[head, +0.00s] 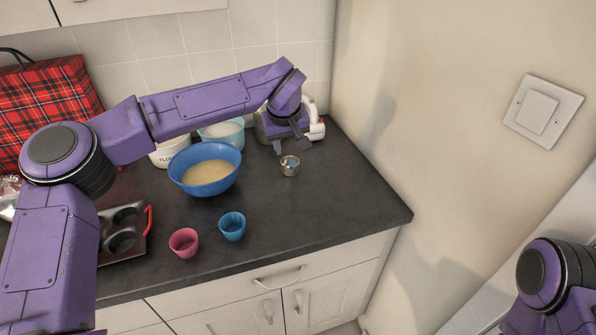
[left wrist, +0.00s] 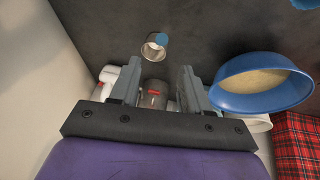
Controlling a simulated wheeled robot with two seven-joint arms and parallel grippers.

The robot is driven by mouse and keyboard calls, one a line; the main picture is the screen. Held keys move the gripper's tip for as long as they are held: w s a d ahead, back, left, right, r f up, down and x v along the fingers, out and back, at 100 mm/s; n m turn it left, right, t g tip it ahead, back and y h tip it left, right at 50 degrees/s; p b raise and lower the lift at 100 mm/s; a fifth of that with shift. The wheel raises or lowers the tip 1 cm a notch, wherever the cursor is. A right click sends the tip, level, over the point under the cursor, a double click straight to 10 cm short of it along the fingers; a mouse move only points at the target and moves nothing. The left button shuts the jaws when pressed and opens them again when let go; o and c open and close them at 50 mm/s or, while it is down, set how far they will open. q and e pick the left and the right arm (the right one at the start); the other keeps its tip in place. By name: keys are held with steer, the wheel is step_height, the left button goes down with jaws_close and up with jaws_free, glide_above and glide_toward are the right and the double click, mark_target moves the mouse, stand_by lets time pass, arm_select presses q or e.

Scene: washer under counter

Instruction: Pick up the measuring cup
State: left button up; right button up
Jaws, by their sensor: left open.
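I cannot tell for sure which of the two is the measuring cup. My left gripper (head: 291,145) is open and points down, just behind the metal cup and apart from it. My right gripper is out of view.
A blue bowl (head: 206,172) of pale contents stands left of the metal cup. Pink (head: 184,242) and blue (head: 232,226) cups stand near the front, beside a muffin tin (head: 124,240). The counter's front right is clear.

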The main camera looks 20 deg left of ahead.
mark_target(292, 166)
arm_select(q)
steer(key=p+x, duration=0.2)
steer(key=x, duration=0.9)
steer(key=shift+s+f, duration=0.1)
steer(key=shift+f, duration=0.3)
jaws_close()
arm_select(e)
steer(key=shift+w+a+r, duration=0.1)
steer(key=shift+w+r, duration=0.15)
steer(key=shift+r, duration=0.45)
